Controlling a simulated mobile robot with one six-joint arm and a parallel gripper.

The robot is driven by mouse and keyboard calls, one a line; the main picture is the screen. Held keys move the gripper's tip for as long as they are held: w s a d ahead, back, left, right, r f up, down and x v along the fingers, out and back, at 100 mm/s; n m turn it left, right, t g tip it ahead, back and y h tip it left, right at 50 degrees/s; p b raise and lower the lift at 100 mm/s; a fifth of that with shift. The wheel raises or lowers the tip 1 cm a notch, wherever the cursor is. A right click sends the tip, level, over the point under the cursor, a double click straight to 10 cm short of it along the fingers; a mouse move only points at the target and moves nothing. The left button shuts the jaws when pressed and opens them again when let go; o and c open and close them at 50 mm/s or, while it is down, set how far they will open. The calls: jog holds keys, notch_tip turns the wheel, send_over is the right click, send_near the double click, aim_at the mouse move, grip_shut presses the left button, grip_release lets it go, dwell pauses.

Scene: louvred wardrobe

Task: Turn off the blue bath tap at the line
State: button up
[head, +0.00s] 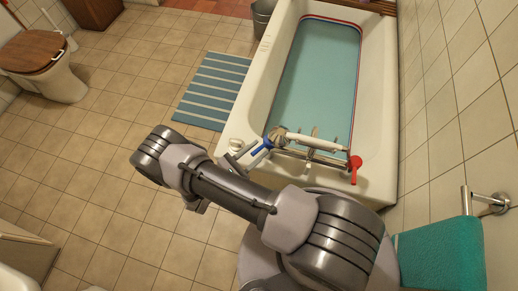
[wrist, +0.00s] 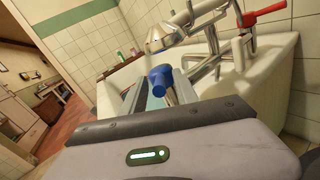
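The blue tap handle (head: 262,146) is at the left end of the chrome bath mixer (head: 310,153), on the near end of the bath. My gripper (head: 240,157) is just left of it, reaching toward it. In the wrist view the blue handle (wrist: 160,80) shows beyond the palm, between the fingers, which look apart; contact cannot be told. The red tap handle (head: 356,163) is at the mixer's right end. Blue-green water (head: 318,75) fills much of the bath (head: 375,100). A red and blue line (head: 358,80) runs around the inner wall near the water.
A striped mat (head: 212,90) lies left of the bath. A toilet (head: 48,70) stands far left, and a metal bucket (head: 262,17) stands near the bath's far end. A teal towel (head: 440,255) hangs at right. Open tiled floor (head: 110,165) lies left.

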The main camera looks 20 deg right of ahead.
jog(key=shift+w+d, duration=0.3)
jog(key=shift+d, duration=0.35)
grip_shut()
jog(key=shift+s, duration=0.1)
dwell(0.9)
